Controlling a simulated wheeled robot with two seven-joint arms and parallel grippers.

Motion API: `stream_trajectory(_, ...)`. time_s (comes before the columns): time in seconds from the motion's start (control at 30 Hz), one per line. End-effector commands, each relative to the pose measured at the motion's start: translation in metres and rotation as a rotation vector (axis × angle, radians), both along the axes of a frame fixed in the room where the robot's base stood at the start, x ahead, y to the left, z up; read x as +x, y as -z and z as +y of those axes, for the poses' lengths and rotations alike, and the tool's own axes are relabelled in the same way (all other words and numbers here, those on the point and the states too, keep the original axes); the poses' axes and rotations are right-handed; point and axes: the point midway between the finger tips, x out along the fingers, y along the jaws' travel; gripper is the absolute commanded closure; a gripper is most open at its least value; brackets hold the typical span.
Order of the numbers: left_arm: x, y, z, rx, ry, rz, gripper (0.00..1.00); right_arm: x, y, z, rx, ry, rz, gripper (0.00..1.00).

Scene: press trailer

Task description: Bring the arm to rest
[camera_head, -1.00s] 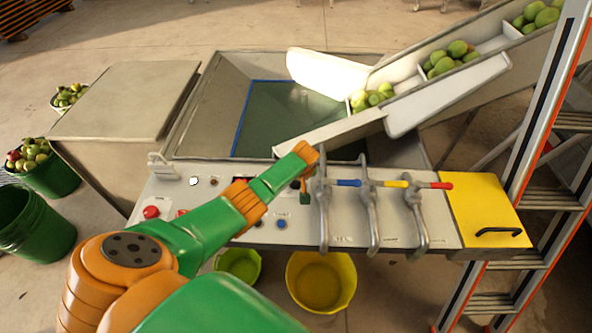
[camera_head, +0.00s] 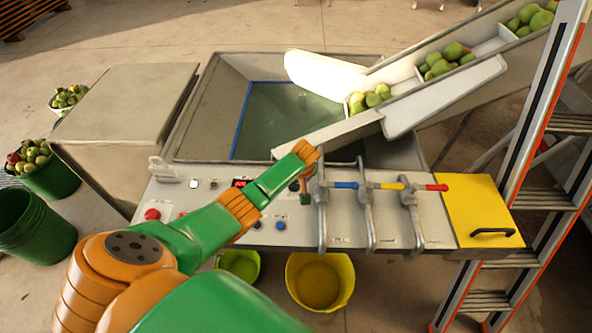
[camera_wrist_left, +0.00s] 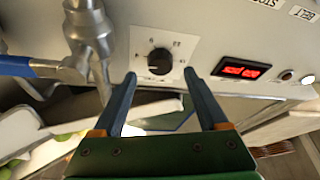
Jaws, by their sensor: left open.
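My left gripper (camera_head: 304,178) is over the control panel (camera_head: 436,223), beside the blue-handled lever. In the left wrist view its two fingers (camera_wrist_left: 158,82) are spread apart with nothing between them. A black rotary knob (camera_wrist_left: 159,61) on a white dial plate sits just beyond the fingertips; I cannot tell whether they touch the panel. A red-lit display (camera_wrist_left: 241,70) is to the right of the knob in that view. My right gripper does not show.
Levers with blue (camera_head: 346,185), yellow (camera_head: 393,186) and red (camera_head: 437,188) handles stand close to the right of the gripper. A chute with fruit (camera_head: 370,97) slopes over the tank behind. A ladder (camera_head: 540,115) stands at right. Buckets sit below the panel and at left.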

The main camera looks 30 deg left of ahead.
Motion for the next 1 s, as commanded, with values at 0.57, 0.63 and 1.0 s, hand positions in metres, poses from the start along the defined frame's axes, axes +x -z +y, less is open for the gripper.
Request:
stream_trajectory(0.57,-0.010,-0.036,-0.010,0.000,-0.001,0.000,0.24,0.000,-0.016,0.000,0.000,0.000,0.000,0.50)
stream_trajectory(0.63,-0.010,-0.036,-0.010,0.000,-0.001,0.000,0.24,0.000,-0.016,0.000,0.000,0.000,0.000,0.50)
stream_trajectory(1.0,-0.107,-0.002,-0.083,-0.037,0.501,0.083,0.24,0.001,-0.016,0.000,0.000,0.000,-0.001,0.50)
